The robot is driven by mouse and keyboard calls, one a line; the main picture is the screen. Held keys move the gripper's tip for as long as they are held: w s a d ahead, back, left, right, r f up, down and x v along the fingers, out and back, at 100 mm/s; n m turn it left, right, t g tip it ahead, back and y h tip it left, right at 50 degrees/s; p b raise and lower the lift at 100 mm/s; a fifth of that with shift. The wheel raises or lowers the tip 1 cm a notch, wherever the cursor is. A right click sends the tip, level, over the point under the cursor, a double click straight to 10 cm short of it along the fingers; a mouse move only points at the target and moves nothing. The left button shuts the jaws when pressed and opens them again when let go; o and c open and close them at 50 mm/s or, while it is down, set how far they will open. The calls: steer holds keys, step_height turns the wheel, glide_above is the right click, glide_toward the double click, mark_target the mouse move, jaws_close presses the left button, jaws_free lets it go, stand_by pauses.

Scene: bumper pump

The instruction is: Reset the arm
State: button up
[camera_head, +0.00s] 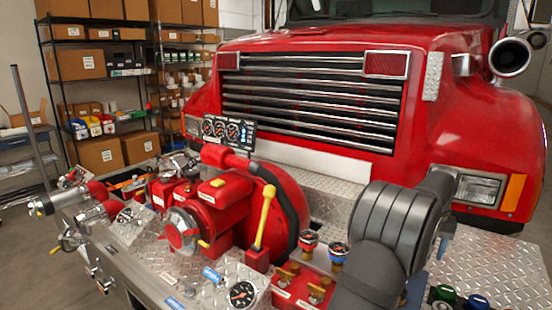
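My gripper is not seen in the head view. Thick dark grey segments with a ribbed joint rise at the lower right and look like links of my arm (388,228). They cover part of the bumper deck behind them. No fingertips show, so I cannot see whether my gripper holds anything. The red bumper pump (225,205) sits on the deck left of these segments. A yellow-handled lever (265,216) stands upright at its front.
The red truck's grille (310,95) stands behind the pump. Gauges (242,294), valves and fittings crowd the metal deck (500,255). Its right part has clear diamond plate, with small coloured caps (476,301) near the bottom edge. Shelves with boxes (80,65) stand back left.

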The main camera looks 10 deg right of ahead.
steer(key=w+a+f, duration=0.2)
steer(key=w+a, duration=1.1)
steer(key=a, duration=0.5)
steer(key=shift+n, duration=0.4)
steer(key=shift+d, duration=0.1)
steer(key=shift+m, duration=0.3)
steer(key=s+d, duration=0.1)
steer(key=d, duration=0.1)
steer(key=s+d, duration=0.1)
steer(key=d, duration=0.2)
steer(key=s+d+r, duration=0.1)
steer(key=s+d, duration=0.1)
steer(key=d, duration=0.1)
steer(key=shift+s+r, duration=0.1)
steer(key=s+d, duration=0.4)
steer(key=d, duration=0.1)
steer(key=s+d, duration=0.2)
steer(key=shift+s+d+r, duration=0.3)
steer(key=shift+d+r, duration=0.05)
steer(key=shift+d, duration=0.05)
steer(key=shift+s+d, duration=0.45)
